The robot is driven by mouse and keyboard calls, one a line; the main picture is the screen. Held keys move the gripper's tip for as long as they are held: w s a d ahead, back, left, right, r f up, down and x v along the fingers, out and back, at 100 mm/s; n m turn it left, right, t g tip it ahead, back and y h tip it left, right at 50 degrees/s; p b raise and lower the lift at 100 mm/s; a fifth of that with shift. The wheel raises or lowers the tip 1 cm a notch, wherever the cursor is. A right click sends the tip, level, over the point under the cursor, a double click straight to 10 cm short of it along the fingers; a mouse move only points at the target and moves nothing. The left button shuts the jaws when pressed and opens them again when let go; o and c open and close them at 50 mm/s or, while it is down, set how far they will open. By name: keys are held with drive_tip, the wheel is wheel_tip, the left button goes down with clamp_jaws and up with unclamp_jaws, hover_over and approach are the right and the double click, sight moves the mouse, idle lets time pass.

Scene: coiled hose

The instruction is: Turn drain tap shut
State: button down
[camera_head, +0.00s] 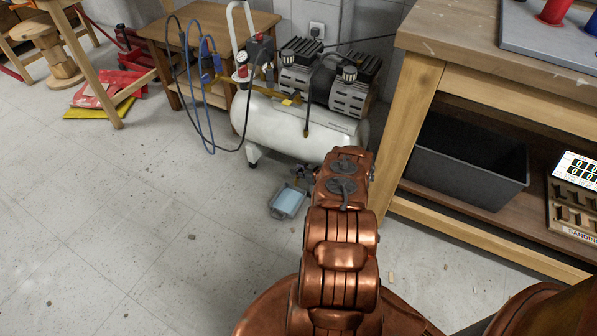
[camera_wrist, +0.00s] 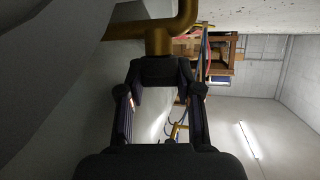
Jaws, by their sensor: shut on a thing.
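The air compressor's white tank (camera_head: 295,125) stands on the floor in the head view. In the wrist view my gripper (camera_wrist: 160,74) has its dark fingertips brought together at the lower end of the brass drain tap (camera_wrist: 158,42). The brass stem runs up from the fingertips to a brass pipe, beside the pale curve of the tank. The fingertips hide the part they grip, so I cannot tell how far the tap is turned. In the head view my copper arm hides most of the gripper and the tap.
A small blue-grey tray (camera_head: 288,202) lies on the floor below the tank. A wooden workbench (camera_head: 412,125) with a black bin (camera_head: 465,165) on its shelf stands close to the right of my arm. A blue hose (camera_head: 190,95) hangs at the left. The floor at the left is mostly clear.

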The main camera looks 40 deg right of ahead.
drive_tip(key=c, duration=0.8)
unclamp_jaws()
drive_tip(key=shift+o, duration=0.2)
drive_tip(key=v, duration=1.2)
